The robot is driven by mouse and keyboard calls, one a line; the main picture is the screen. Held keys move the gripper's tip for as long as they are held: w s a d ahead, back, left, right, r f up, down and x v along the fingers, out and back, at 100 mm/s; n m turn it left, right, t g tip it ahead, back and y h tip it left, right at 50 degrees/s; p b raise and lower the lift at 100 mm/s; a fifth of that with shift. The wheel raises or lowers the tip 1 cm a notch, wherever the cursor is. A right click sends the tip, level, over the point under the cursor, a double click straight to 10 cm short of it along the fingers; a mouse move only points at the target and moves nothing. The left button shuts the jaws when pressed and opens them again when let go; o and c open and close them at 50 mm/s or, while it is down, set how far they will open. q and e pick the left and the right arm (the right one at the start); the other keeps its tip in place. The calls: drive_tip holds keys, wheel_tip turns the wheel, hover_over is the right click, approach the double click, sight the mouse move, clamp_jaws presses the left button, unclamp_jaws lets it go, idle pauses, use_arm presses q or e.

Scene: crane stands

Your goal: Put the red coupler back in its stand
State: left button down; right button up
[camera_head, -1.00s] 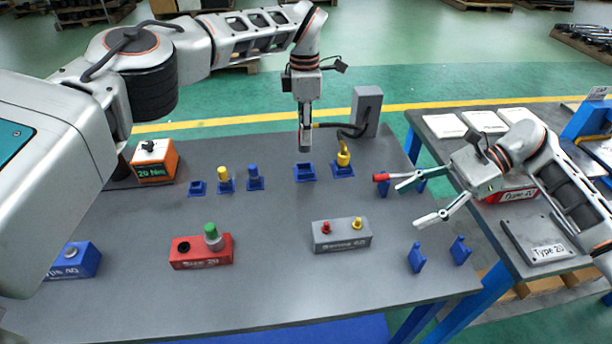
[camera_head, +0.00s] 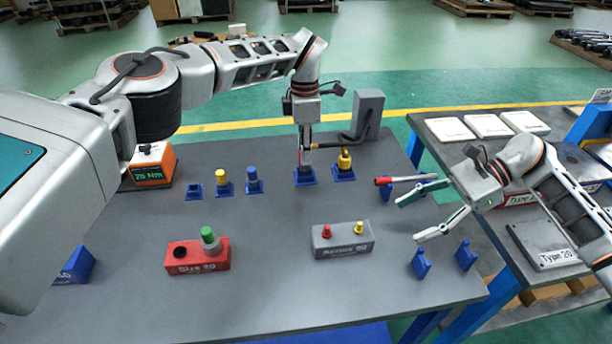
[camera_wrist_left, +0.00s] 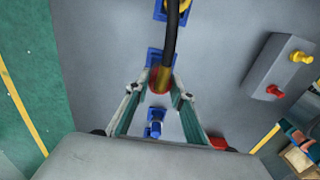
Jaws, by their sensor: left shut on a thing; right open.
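The red coupler (camera_wrist_left: 160,82) shows between the fingers of my left gripper (camera_wrist_left: 156,98) in the left wrist view, with a black hose leading from it. In the head view my left gripper (camera_head: 304,152) points straight down, and its fingers mostly hide the coupler. The blue stand (camera_head: 304,178) is directly below the left gripper; blue stand edges also show around the coupler in the wrist view (camera_wrist_left: 153,54). I cannot tell whether the coupler is fully seated. My right gripper (camera_head: 412,218) is open and empty at the right of the table.
A yellow coupler (camera_head: 345,160) stands in its own blue stand close right of the left gripper. The hose runs to a grey post (camera_head: 369,113) behind. Yellow and blue sockets stand to the left. A red-handled tool (camera_head: 383,181) lies by the right gripper.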

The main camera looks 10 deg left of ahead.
use_arm(q)
drive_tip(key=shift+f, duration=0.15)
use_arm(e)
drive_tip(key=shift+f, duration=0.1)
use_arm(q)
drive_tip(key=shift+f+b, duration=0.55)
drive_tip(key=shift+f, duration=0.85)
use_arm(e)
drive_tip(key=shift+s+f, duration=0.1)
drive_tip(key=shift+f, duration=0.75)
use_arm(q)
drive_tip(key=c, duration=1.7)
unclamp_jaws()
drive_tip(key=shift+r, duration=0.1)
use_arm(e)
drive_tip(key=shift+r, duration=0.1)
use_arm(q)
drive_tip(key=shift+r, duration=0.1)
drive_tip(key=shift+r+p, duration=0.55)
drive_tip(key=shift+r, duration=1.85)
use_arm(e)
drive_tip(key=shift+r, duration=0.85)
